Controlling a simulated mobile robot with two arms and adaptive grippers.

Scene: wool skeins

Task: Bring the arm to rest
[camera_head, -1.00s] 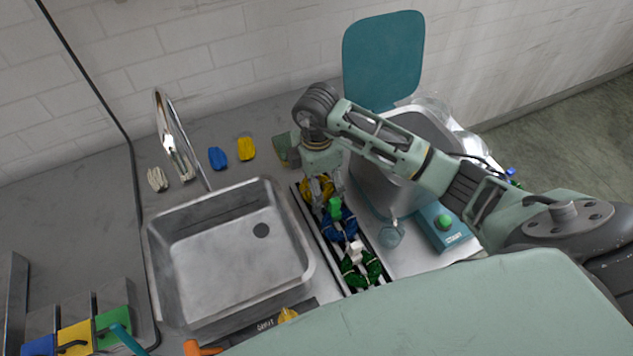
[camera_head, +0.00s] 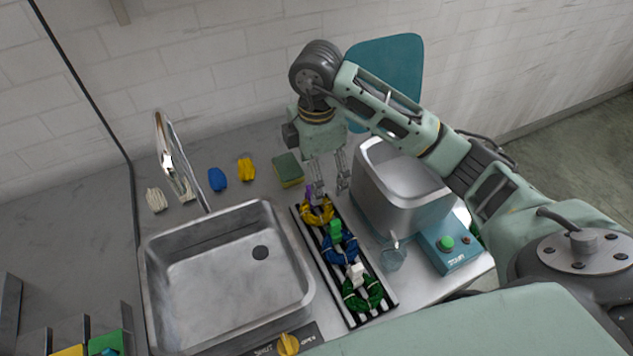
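My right gripper (camera_head: 329,192) is above the far end of the striped rack, just over the yellow skein (camera_head: 318,212). Its two fingers are apart with nothing between them. The yellow skein, a blue skein (camera_head: 341,248) and a green skein (camera_head: 362,293) lie in a row on the black and white rack (camera_head: 357,320). A purple tag shows by the yellow skein, a green one by the blue and a white one by the green. My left gripper is not in view.
A steel sink (camera_head: 225,262) with a tap (camera_head: 172,165) is left of the rack. A grey tub (camera_head: 400,190) with a raised teal lid (camera_head: 392,70) and a teal control box (camera_head: 445,243) stand right. Small white, blue and yellow bundles and a sponge (camera_head: 288,170) lie behind the sink.

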